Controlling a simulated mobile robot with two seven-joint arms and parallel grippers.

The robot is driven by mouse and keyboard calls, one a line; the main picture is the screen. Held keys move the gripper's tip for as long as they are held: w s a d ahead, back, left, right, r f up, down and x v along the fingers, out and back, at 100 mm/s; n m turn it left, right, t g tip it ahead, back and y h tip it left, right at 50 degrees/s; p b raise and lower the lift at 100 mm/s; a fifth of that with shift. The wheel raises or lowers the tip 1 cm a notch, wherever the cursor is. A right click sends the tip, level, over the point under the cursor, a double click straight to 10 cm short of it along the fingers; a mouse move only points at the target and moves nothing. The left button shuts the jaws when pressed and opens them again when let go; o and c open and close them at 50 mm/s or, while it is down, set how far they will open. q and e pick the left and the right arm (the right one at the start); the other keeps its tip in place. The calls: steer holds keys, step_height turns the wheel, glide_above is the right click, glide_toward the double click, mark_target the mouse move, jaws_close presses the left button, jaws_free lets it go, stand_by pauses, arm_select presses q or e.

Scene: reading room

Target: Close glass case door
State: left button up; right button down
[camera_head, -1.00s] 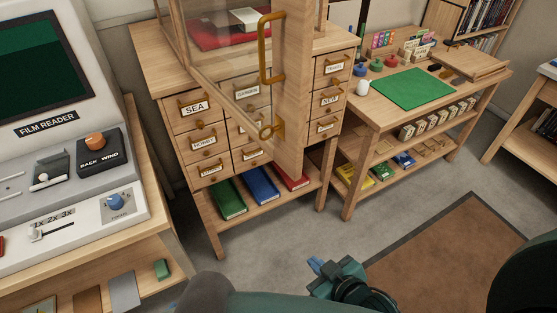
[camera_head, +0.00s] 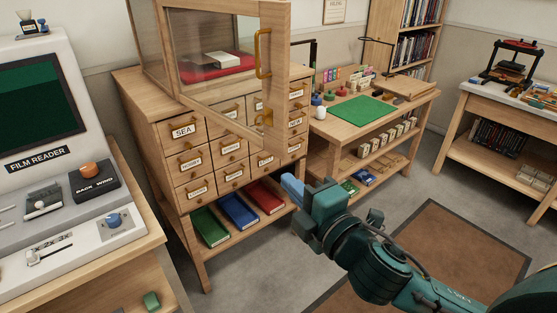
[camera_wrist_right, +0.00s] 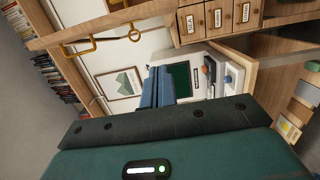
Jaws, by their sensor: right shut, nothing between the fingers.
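The glass case (camera_head: 140,38) stands on the wooden drawer cabinet, with a red cushion (camera_head: 232,65) inside. Its wood-framed glass door (camera_head: 276,95) is swung open toward me. A brass handle (camera_head: 259,53) is on the door frame, with a brass key or ring low on it. My right gripper (camera_head: 292,187) is shut and empty, in front of the cabinet, below and a little right of the door's lower corner. In the right wrist view its blue fingers (camera_wrist_right: 158,88) are together, and the door's wooden frame (camera_wrist_right: 125,16) and handle (camera_wrist_right: 78,47) show at upper left. My left gripper is not in view.
The film reader (camera_head: 45,100) stands at left. A work table with a green mat (camera_head: 362,111) is to the right. Open floor and a brown rug (camera_head: 455,250) lie at front right.

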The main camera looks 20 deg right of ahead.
mark_target(281, 150)
steer(key=w+p, duration=0.1)
steer(key=w, duration=0.2)
steer(key=w+p, duration=0.1)
steer(key=w, duration=0.3)
steer(key=w+p, duration=0.1)
steer(key=w, duration=0.3)
steer(key=shift+w+d, duration=0.15)
steer(key=shift+d, duration=0.1)
steer(key=shift+w+d, duration=0.2)
steer(key=shift+d, duration=0.25)
steer(key=shift+d, duration=0.15)
